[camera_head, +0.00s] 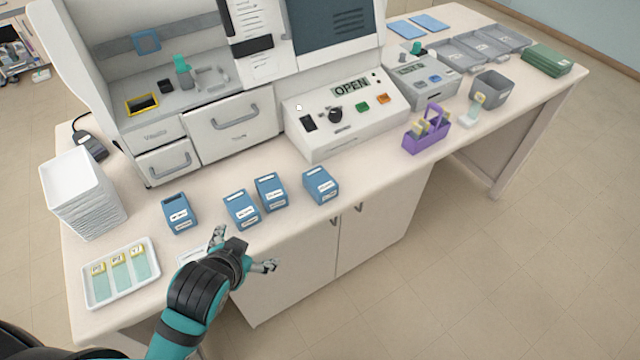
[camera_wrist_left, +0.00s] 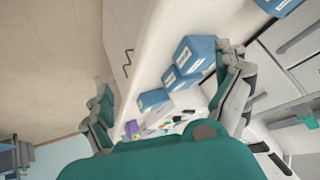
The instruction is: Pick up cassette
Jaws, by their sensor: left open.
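Four things could not be told apart by name, so I describe them by place: small blue boxes with white labels stand on the bench, one at the left (camera_head: 180,213), two close together in the middle (camera_head: 242,210) (camera_head: 271,192) and one at the right (camera_head: 320,186). I cannot tell which is the cassette. Blue boxes also show in the left wrist view (camera_wrist_left: 195,60). My left gripper (camera_head: 243,250) is open and empty by the bench's front edge, in front of the boxes and apart from them. Its spread fingers show in the left wrist view (camera_wrist_left: 168,108).
A white tray with slides (camera_head: 119,294) and stacked white trays (camera_head: 80,205) are at the left. A large machine (camera_head: 210,118) and a panel reading OPEN (camera_head: 345,130) stand behind. A purple rack (camera_head: 427,138) is at the right. Bench between boxes and rack is clear.

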